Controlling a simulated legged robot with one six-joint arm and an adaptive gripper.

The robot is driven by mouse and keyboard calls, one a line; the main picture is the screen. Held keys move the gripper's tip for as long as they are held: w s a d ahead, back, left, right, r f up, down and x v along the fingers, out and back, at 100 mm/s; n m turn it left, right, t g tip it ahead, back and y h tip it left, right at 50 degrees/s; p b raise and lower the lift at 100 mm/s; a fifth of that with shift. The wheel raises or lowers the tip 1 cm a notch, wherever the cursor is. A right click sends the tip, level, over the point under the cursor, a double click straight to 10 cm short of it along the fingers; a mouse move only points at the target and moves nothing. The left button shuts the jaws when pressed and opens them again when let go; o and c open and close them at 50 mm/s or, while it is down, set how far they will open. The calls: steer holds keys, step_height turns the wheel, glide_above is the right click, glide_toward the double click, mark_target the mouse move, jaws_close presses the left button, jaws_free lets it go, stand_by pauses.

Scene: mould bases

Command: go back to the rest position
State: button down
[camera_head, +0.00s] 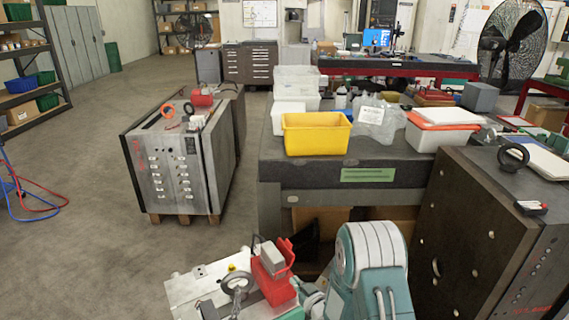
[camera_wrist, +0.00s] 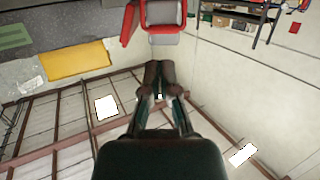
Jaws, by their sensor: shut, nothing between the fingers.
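In the wrist view my gripper (camera_wrist: 158,68) is shut and empty. Its two dark fingers lie together and point toward the top of the picture. A red and grey part, which looks like the one on my own body in the head view, shows just beyond the fingertips, with no clear contact. In the head view my teal and white arm is folded low at the bottom centre. I cannot make out my gripper there.
A dark bench (camera_head: 318,173) with a yellow bin (camera_head: 316,133) and a white tub with an orange rim (camera_head: 443,130) stands ahead. A steel mould base (camera_head: 180,165) stands left, a dark mould block (camera_head: 480,235) right.

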steer(key=w+d+r+m+g+h, duration=0.1)
steer(key=d+r+h, duration=0.35)
steer(key=r, duration=0.75)
steer(key=s+d+r+m+g+h, duration=0.1)
steer(key=s+d+r, duration=0.15)
steer(key=r, duration=0.25)
steer(key=s+d+r+m+g+h, duration=0.1)
steer(key=s+d+r, duration=0.1)
steer(key=s+r, duration=0.3)
steer(key=s+r+m+g, duration=0.1)
steer(key=s+r, duration=0.2)
steer(key=s, duration=0.6)
steer(key=s+d+r+m+g+h, duration=0.1)
steer(key=s+r+g, duration=0.1)
steer(key=s, duration=0.7)
steer(key=s+d+r+m+g, duration=0.1)
steer(key=s+r, duration=0.3)
steer(key=s, duration=0.5)
steer(key=shift+s+d+g, duration=0.25)
steer(key=shift+s+g, duration=0.05)
steer(key=shift+g, duration=0.4)
